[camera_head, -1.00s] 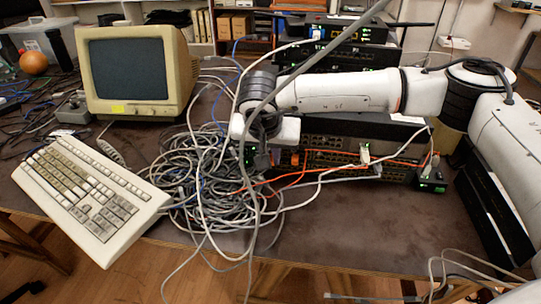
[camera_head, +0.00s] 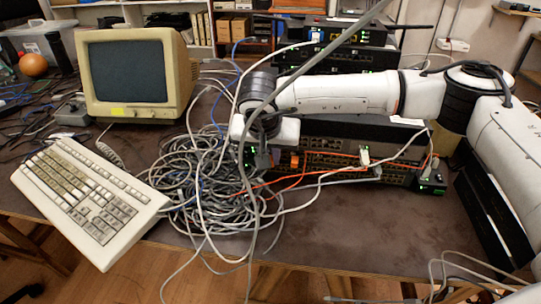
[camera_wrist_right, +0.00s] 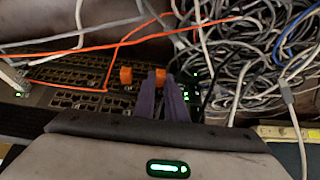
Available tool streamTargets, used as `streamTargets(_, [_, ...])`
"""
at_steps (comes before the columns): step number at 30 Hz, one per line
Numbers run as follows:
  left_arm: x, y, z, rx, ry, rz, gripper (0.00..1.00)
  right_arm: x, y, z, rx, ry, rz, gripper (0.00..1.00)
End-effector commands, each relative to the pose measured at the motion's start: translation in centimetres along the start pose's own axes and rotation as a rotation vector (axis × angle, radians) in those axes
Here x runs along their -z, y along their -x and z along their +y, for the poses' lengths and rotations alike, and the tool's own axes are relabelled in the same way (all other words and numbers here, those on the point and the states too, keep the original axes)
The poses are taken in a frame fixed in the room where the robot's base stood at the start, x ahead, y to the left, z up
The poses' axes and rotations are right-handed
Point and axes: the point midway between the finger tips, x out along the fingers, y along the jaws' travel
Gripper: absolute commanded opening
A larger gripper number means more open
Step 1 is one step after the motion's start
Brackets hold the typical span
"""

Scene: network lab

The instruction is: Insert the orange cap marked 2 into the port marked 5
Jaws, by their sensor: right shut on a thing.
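My right gripper (camera_head: 262,158) points down at the left end of the stacked network switches (camera_head: 330,160). In the right wrist view its two dark fingers (camera_wrist_right: 168,80) are close together. An orange cap (camera_wrist_right: 160,76) shows at their tips, partly hidden by them; the gripper is shut on it. A second orange cap (camera_wrist_right: 126,75) sits on the switch face beside the fingers; it also shows in the head view (camera_head: 294,160). The numbers on caps and ports are too small to read, so I cannot tell which port is 5. My left gripper is not in view.
A large tangle of grey cables (camera_head: 205,185) lies left of the switches. Orange cables (camera_wrist_right: 110,45) and a grey cable cross the switch front. A keyboard (camera_head: 90,198) and an old monitor (camera_head: 138,75) stand at the left. The tabletop in front is partly clear.

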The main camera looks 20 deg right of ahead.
Motion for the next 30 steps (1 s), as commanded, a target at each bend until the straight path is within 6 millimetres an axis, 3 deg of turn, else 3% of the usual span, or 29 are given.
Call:
streamTargets(13, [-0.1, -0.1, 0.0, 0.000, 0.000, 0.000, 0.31, 0.6, -0.3, 0.0, 0.001, 0.000, 0.000, 0.00])
streamTargets(14, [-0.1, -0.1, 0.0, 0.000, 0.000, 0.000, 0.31, 0.6, -0.3, 0.0, 0.001, 0.000, 0.000, 0.13])
streamTargets(15, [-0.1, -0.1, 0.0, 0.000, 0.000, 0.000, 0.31, 0.6, -0.3, 0.0, 0.001, 0.000, 0.000, 0.20])
streamTargets(18, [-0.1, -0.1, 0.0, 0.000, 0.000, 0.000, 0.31, 0.6, -0.3, 0.0, 0.001, 0.000, 0.000, 0.33])
streamTargets(27, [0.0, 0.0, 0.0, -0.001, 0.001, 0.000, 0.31, 0.6, -0.2, 0.0, 0.001, 0.000, 0.000, 0.33])
streamTargets(30, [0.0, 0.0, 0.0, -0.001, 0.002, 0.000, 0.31, 0.7, 0.8, -0.1, 0.003, -0.001, 0.002, 0.33])
